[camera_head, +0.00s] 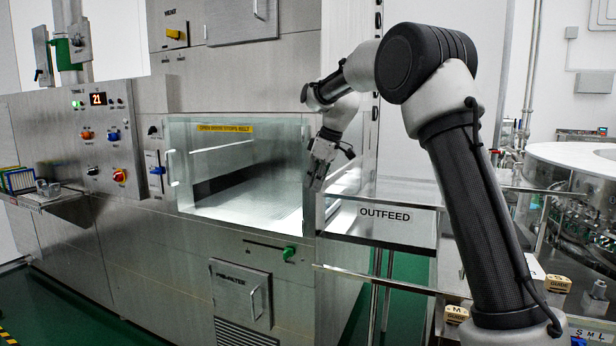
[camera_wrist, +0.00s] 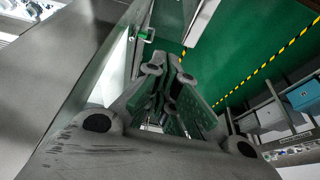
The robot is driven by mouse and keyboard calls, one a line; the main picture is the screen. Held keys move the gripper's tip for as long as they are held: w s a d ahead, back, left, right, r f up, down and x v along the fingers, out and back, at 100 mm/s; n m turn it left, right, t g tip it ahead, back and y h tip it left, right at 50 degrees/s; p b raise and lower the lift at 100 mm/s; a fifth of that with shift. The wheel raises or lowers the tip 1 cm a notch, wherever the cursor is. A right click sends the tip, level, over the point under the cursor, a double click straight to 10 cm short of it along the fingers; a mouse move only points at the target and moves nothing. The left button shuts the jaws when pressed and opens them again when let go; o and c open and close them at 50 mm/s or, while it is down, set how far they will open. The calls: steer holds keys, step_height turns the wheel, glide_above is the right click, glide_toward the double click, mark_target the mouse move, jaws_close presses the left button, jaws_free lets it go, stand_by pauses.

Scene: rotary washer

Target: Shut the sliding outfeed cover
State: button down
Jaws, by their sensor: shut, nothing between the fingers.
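My gripper (camera_head: 317,185) is shut and empty, with its fingers pointing down. In the head view it hangs beside the right end of the washer, above the left end of the outfeed table (camera_head: 350,228). The table carries a white OUTFEED sign (camera_head: 385,214). I cannot clearly pick out the sliding outfeed cover or how far open it stands; the washer's right end is partly behind my arm. In the wrist view my gripper's closed fingers (camera_wrist: 168,62) show beside a metal panel edge and a bright opening on the left. Contact cannot be judged.
The washer's clear front door (camera_head: 240,165) has a handle at its left and a yellow belt-warning label. A round white machine (camera_head: 580,165) stands at the right. Labelled guide blocks (camera_head: 557,284) lie at the lower right.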

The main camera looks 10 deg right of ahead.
steer(key=shift+s+d+f, duration=0.1)
steer(key=shift+s+d, duration=0.2)
steer(key=shift+d, duration=0.1)
steer(key=shift+d, duration=0.15)
steer(key=s+d, duration=0.7)
steer(key=d, duration=0.3)
steer(key=s+d, duration=0.7)
steer(key=d, duration=0.3)
steer(key=s+d, duration=0.8)
steer(key=d, duration=0.2)
steer(key=shift+d, duration=0.1)
steer(key=shift+s, duration=0.1)
steer(key=shift+w+a, duration=0.25)
steer(key=shift+w, duration=0.05)
steer(key=w+a, duration=0.2)
steer(key=shift+a, duration=0.4)
steer(key=v, duration=1)
